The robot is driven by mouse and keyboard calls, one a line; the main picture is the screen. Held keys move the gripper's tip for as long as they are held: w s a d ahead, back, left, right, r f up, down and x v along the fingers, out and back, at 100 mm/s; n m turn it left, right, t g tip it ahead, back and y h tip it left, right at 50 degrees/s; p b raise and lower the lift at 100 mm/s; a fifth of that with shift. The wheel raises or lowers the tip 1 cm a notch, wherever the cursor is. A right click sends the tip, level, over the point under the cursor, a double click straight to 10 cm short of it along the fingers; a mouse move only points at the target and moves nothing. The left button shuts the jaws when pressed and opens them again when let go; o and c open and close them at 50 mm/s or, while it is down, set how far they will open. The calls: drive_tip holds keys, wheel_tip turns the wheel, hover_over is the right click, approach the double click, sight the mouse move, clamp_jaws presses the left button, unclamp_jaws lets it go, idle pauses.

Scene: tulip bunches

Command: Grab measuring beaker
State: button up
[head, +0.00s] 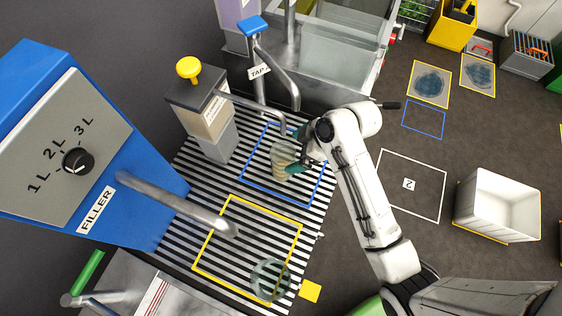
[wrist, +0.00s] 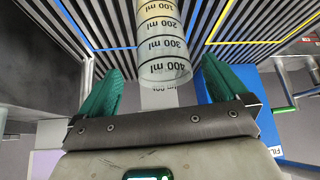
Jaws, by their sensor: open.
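The clear measuring beaker (head: 283,160) stands on the black-and-white striped grating inside the blue outline, with a yellowish tint inside. In the wrist view the beaker (wrist: 165,45) shows black marks from 100 to 400 ml, with its open rim towards me. My gripper (head: 296,153) is beside the beaker on its right in the head view. In the wrist view my gripper (wrist: 160,70) has its two green fingers spread open, one either side of the beaker's rim, with a visible gap on both sides. Nothing is gripped.
A glass vessel (head: 270,281) stands at the yellow outline's near edge. The blue filler (head: 110,150) and its spout (head: 180,203) are at left. A yellow-knobbed dispenser (head: 203,120) and the tap (head: 272,62) stand behind the beaker. A white bin (head: 497,205) is at right on open floor.

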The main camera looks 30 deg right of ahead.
hover_over(283, 157)
drive_tip(key=s+a, duration=0.2)
drive_tip(key=shift+s+d+f, duration=0.1)
drive_tip(key=shift+d+f, duration=0.05)
drive_tip(key=shift+f, duration=1.25)
drive_tip(key=shift+s+d+f, duration=0.1)
drive_tip(key=shift+f, duration=1.25)
drive_tip(key=shift+c, duration=0.3)
drive_tip(key=c, duration=0.9)
drive_tip(key=shift+c, duration=0.2)
drive_tip(key=shift+r, duration=0.15)
